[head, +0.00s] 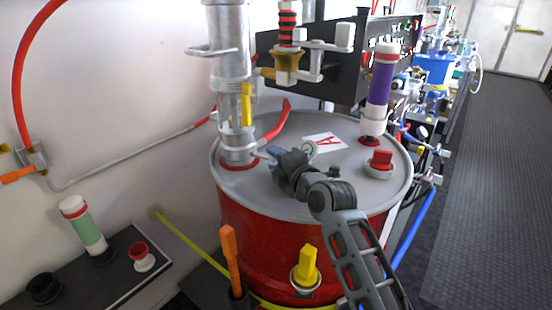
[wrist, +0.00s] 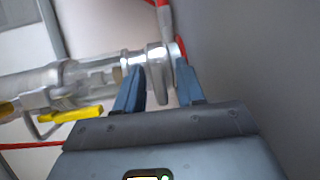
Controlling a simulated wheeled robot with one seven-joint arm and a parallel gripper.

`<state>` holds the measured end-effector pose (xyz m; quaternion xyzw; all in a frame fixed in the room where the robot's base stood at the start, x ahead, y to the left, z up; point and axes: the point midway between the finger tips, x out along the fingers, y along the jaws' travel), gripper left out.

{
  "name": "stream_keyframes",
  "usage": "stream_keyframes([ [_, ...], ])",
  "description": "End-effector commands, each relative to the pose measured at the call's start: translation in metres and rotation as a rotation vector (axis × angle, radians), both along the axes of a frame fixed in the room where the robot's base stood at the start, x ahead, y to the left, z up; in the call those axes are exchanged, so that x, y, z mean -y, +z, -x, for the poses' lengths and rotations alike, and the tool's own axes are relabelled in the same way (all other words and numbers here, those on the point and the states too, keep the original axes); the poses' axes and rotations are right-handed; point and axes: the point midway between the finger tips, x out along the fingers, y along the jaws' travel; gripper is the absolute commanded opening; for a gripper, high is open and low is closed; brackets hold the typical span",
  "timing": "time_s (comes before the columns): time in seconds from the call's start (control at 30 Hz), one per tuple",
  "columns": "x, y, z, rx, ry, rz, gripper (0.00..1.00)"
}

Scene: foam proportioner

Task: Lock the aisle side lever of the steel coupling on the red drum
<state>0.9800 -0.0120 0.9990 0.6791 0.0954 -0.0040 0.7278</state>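The red drum (head: 262,240) stands upright with a grey lid. The steel coupling (head: 238,140) rises from a red ring on the lid's left part. A yellow lever (head: 246,103) points up along the coupling's aisle-facing side. In the wrist view the coupling (wrist: 95,75) lies sideways and the yellow lever (wrist: 78,115) is below it. My gripper (head: 268,153) is low over the lid, right beside the coupling base. In the wrist view my gripper (wrist: 160,75) has its fingers apart, with a pale steel tab between them. I cannot tell whether they touch it.
A yellow valve (head: 306,266) and an orange handle (head: 231,255) are at the drum's front. The aisle floor (head: 490,180) is clear.

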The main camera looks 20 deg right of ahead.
Motion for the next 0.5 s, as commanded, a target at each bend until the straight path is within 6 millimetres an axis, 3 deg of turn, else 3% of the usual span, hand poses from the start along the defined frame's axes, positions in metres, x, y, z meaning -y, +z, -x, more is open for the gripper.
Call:
stream_keyframes([
  [0.23, 0.0000, -0.0001, -0.0004, 0.000, 0.000, 0.000, 0.37],
  [0.5, -0.0001, -0.0001, -0.0003, 0.000, 0.000, 0.000, 0.12],
])
